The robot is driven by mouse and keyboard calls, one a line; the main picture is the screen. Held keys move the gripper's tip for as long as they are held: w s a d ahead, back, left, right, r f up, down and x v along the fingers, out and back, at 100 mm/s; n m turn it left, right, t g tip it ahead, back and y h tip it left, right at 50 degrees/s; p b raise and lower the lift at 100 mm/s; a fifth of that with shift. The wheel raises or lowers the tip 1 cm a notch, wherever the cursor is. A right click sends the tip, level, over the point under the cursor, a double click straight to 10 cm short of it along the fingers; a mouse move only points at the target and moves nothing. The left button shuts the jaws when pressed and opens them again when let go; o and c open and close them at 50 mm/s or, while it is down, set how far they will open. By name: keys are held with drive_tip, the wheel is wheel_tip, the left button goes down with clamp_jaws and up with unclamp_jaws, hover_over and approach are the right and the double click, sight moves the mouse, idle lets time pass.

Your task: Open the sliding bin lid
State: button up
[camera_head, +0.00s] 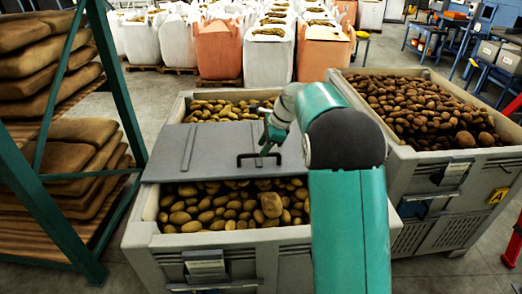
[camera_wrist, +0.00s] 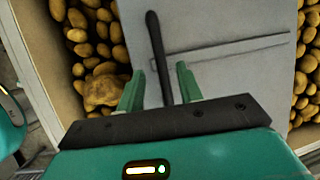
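The sliding lid (camera_head: 205,150) is a flat grey panel lying across the middle of a grey potato bin (camera_head: 200,242). Potatoes show in front of and behind it. Its black bar handle (camera_head: 245,158) sits near the lid's front edge. My gripper (camera_head: 267,146) is over the lid at the handle. In the wrist view, the gripper (camera_wrist: 158,88) is open, with a green finger on each side of the handle (camera_wrist: 157,55). The fingers appear apart from the bar; their height relative to it is unclear. My arm hides the lid's right end.
A second open bin (camera_head: 440,165) full of potatoes stands close on the right. A green rack (camera_head: 40,205) with stacked brown sacks is on the left. White and orange bulk bags (camera_head: 218,50) stand at the back. Floor shows between the bin and the bags.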

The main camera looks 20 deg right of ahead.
drive_tip(key=v, duration=1)
drive_tip(key=shift+d+r, duration=0.2)
drive_tip(key=shift+r, duration=0.15)
drive_tip(key=shift+s, duration=0.15)
drive_tip(key=s+a+r+n+h, duration=0.1)
drive_tip(key=s+a+r+n, duration=0.15)
drive_tip(key=s, duration=0.35)
drive_tip(key=s+a+r+n+t, duration=0.1)
drive_tip(key=s+a+n, duration=0.1)
drive_tip(key=s+n, duration=0.35)
drive_tip(key=s+a+r+n+h, duration=0.1)
drive_tip(key=s+a+r+n, duration=0.1)
drive_tip(key=s, duration=0.6)
drive_tip(key=s+a+f+n+t+h, duration=0.1)
drive_tip(key=s+f+n, duration=0.2)
drive_tip(key=s, duration=0.5)
drive_tip(key=s+a+f+n+h, duration=0.1)
drive_tip(key=s+f+n, duration=0.2)
drive_tip(key=s+n, duration=0.3)
drive_tip(key=s, duration=0.3)
drive_tip(key=shift+a+f+n+t, duration=0.25)
drive_tip(key=shift+f+n+t, duration=0.05)
drive_tip(key=shift+f+t, duration=0.1)
